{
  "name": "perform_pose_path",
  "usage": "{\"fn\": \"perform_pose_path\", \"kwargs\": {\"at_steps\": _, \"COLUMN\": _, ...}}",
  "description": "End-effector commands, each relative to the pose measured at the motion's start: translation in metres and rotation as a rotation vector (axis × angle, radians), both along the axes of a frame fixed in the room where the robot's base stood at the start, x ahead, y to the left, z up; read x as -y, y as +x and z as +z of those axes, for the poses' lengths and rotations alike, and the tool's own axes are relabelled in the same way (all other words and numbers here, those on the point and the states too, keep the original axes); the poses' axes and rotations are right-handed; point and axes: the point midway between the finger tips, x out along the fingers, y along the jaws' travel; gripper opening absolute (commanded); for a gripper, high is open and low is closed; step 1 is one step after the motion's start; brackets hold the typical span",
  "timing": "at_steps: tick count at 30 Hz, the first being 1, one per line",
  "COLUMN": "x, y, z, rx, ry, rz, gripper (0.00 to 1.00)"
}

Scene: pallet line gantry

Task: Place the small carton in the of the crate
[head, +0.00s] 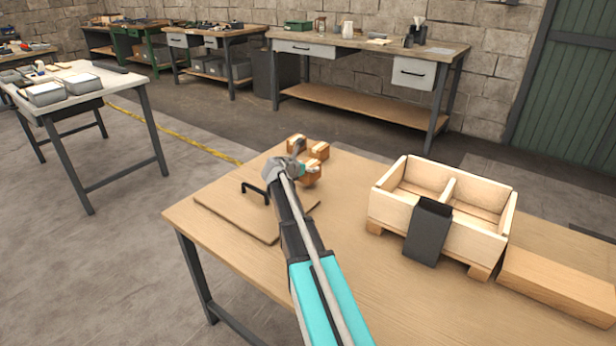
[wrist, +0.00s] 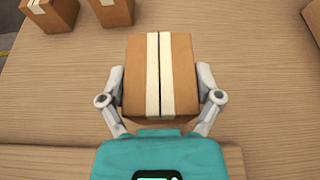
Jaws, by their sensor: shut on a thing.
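My gripper (wrist: 160,92) is shut on a small brown carton (wrist: 180,75) with a pale tape stripe down its top. One finger presses on each side of it. In the head view the gripper (head: 296,170) is near the table's far edge, and the held carton (head: 312,174) is partly hidden by it. I cannot tell whether the carton is clear of the table. The pale wooden crate (head: 388,209) stands to the right, with a divider making two compartments. I see nothing in them, though their floors are partly hidden.
Two more cartons (head: 297,143) (head: 319,150) stand just beyond the gripper. A flat board with a black handle (head: 235,210) lies left of my arm. A dark panel (head: 428,232) stands against the crate's front. A wooden block (head: 560,285) lies at the right.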

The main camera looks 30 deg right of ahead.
Motion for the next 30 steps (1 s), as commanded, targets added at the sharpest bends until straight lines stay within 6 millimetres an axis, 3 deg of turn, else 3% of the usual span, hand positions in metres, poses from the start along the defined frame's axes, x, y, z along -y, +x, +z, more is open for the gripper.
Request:
{"fn": "perform_pose_path", "kwargs": {"at_steps": 3, "x": 0.000, "y": -0.001, "z": -0.015, "rx": 0.000, "ry": -0.001, "rz": 0.000, "gripper": 0.21}}
{"fn": "perform_pose_path", "kwargs": {"at_steps": 9, "x": 0.000, "y": -0.001, "z": -0.026, "rx": 0.000, "ry": -0.001, "rz": 0.000, "gripper": 0.21}}
{"fn": "perform_pose_path", "kwargs": {"at_steps": 26, "x": 0.000, "y": -0.001, "z": -0.030, "rx": 0.000, "ry": -0.001, "rz": 0.000, "gripper": 0.21}}
{"fn": "perform_pose_path", "kwargs": {"at_steps": 27, "x": 0.000, "y": -0.001, "z": -0.029, "rx": 0.000, "ry": 0.000, "rz": 0.000, "gripper": 0.88}}
{"fn": "perform_pose_path", "kwargs": {"at_steps": 29, "x": 0.000, "y": -0.001, "z": -0.029, "rx": 0.000, "ry": 0.000, "rz": 0.000, "gripper": 0.99}}
{"fn": "perform_pose_path", "kwargs": {"at_steps": 30, "x": 0.000, "y": -0.001, "z": -0.029, "rx": 0.000, "ry": 0.000, "rz": 0.000, "gripper": 1.00}}
